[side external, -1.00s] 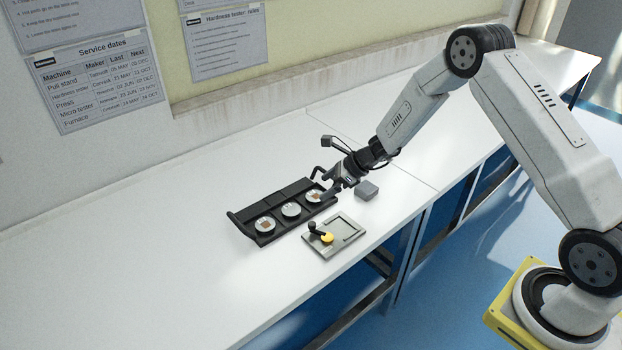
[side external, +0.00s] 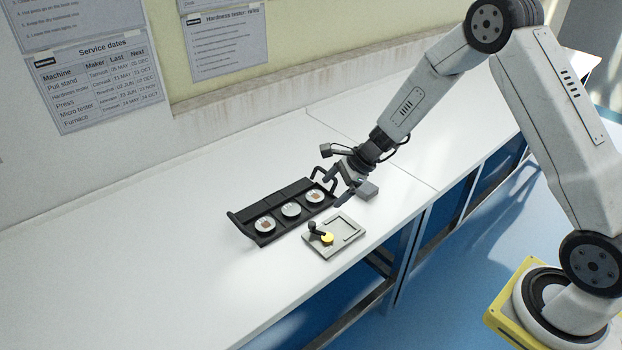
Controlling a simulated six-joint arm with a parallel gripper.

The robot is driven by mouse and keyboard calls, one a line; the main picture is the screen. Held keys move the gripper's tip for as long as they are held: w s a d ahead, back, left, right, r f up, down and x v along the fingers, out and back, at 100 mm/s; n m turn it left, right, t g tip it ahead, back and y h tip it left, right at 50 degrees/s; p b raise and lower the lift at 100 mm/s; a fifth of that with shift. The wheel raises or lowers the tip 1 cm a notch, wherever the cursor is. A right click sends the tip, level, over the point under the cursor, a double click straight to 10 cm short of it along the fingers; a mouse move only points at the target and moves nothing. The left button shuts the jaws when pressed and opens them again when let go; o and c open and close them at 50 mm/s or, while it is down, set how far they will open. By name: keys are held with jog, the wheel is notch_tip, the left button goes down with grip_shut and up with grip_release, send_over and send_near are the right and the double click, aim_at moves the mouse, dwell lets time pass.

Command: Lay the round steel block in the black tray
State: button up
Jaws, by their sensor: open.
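The black tray (side external: 240,222) lies on the white bench, with three round pale discs in its front row of pockets. The left disc (side external: 265,225) and the right disc (side external: 315,197) each show a brownish square patch; the middle disc (side external: 291,210) looks plain. I cannot tell for certain which is the round steel block, but all three sit in the tray. My gripper (side external: 341,189) is open, with nothing seen between its fingers. It is just right of the tray's right end, apart from the right disc.
A grey square block (side external: 368,189) stands right of my gripper, partly behind it. The bench left of the tray is clear.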

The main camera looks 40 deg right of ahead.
jog(key=s+r+n+g+h, duration=0.1)
jog(key=s+r+n+h, duration=0.2)
jog(key=s+n, duration=0.7)
jog(key=s+r+n+h, duration=0.2)
jog(key=s+r+n, duration=0.4)
jog(key=s+n, duration=0.5)
jog(key=shift+a+r+n+g+h, duration=0.3)
jog(key=shift+a+r+g+h, duration=0.05)
jog(key=shift+r+g+h, duration=0.05)
